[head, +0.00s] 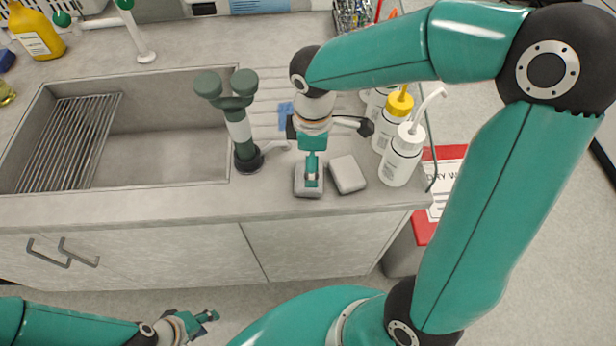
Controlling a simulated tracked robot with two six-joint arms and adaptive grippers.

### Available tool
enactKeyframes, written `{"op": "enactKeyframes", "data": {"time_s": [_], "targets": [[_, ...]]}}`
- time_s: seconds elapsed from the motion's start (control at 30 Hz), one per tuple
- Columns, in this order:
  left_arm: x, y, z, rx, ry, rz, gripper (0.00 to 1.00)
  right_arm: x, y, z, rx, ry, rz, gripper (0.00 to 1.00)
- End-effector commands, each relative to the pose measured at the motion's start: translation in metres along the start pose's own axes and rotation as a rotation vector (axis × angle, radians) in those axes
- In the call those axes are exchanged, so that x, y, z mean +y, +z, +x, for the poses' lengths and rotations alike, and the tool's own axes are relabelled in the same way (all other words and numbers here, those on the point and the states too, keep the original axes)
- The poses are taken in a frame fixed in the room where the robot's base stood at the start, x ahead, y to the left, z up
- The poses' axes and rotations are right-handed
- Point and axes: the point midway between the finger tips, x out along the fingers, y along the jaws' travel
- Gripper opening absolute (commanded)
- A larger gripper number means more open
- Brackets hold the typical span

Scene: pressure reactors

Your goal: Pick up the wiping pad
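Two light grey block-shaped pads lie side by side on the counter, right of the sink. The left pad (301,189) is partly covered by my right gripper (312,178), whose teal finger reaches down onto or just over it. The finger is seen nearly edge-on from above, so I cannot tell whether it grips the pad. The right pad (348,174) lies uncovered close beside it. My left gripper (208,317) is low at the bottom left, in front of the cabinet and away from the pads. Its fingertips look apart and empty.
White squeeze bottles (401,155), one with a yellow cap (400,103), stand just right of the pads. A dark green tap fixture (239,122) stands at the left by the sink (160,150). A blue item (285,113) lies behind. The counter's front edge is close to the pads.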

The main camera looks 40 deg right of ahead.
Motion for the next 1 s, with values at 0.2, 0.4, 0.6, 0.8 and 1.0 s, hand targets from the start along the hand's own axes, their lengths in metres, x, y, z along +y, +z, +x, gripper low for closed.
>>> {"op": "enactKeyframes", "data": {"time_s": [0.2,0.4,0.6,0.8,1.0], "targets": [[0.001,0.000,-0.002,0.000,0.000,0.000,0.40,-0.002,0.000,0.017,-0.003,-0.004,0.000,1.00],[0.001,0.000,-0.003,0.000,0.000,0.000,0.40,-0.002,0.000,0.045,-0.002,-0.003,0.000,1.00],[0.001,0.000,-0.003,0.000,0.000,0.000,0.40,-0.002,-0.001,0.054,0.000,-0.001,-0.001,1.00],[0.001,0.000,-0.003,0.000,0.000,0.000,0.40,-0.002,-0.001,0.054,0.001,0.000,-0.001,0.92],[0.001,0.000,-0.003,0.000,0.000,0.000,0.40,-0.002,-0.001,0.054,0.001,0.000,-0.001,0.70]]}}
